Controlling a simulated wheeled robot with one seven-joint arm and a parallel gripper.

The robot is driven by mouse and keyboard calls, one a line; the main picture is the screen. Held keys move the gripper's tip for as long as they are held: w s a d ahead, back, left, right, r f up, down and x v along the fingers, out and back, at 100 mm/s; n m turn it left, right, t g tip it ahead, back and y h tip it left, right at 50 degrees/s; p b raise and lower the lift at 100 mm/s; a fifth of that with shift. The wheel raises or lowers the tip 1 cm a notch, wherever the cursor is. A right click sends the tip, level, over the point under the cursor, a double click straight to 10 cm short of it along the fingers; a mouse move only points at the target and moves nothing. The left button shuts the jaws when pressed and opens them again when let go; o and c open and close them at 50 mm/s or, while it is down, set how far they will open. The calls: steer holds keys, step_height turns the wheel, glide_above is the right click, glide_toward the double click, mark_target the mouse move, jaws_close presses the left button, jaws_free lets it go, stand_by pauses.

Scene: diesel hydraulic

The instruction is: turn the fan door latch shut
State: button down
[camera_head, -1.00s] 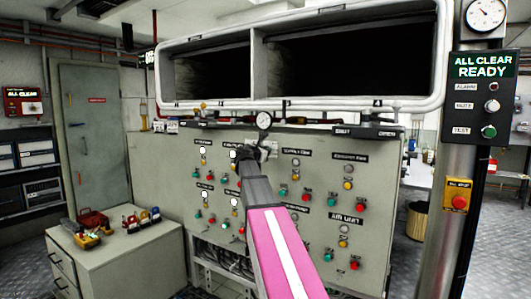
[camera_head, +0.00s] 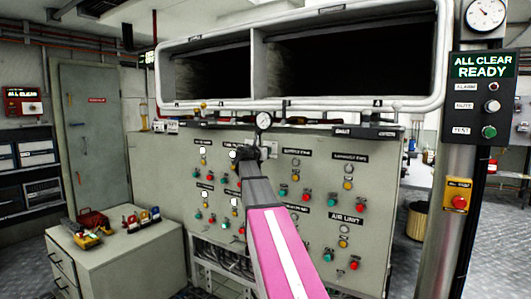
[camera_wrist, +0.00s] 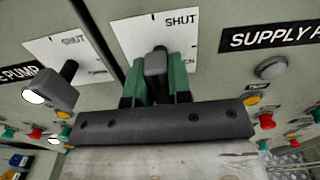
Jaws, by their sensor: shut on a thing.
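My gripper (camera_wrist: 156,85) has green fingers that are shut on the dark latch handle (camera_wrist: 156,62) in the wrist view. The handle stands out from a white plate (camera_wrist: 183,32) marked SHUT at the top, with a partly covered word, apparently OPEN, lower right. The handle's tip lies just below the word SHUT; its exact angle is hard to tell. In the head view my gripper (camera_head: 246,158) is at the upper middle of the grey panel (camera_head: 384,165) and hides most of the latch. A part of the white plate shows beside it (camera_head: 269,147).
A second dark latch handle (camera_wrist: 52,88) on a similar plate is close on the left in the wrist view. Lamps and red and green buttons surround the latches.

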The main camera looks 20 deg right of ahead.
steer(key=c, duration=1)
jaws_free()
steer(key=shift+c, duration=0.2)
steer(key=v, duration=1)
steer(key=shift+s+a, duration=0.3)
steer(key=shift+a, duration=0.1)
steer(key=v, duration=0.7)
steer(key=shift+s+a, duration=0.3)
steer(key=shift+f, duration=0.1)
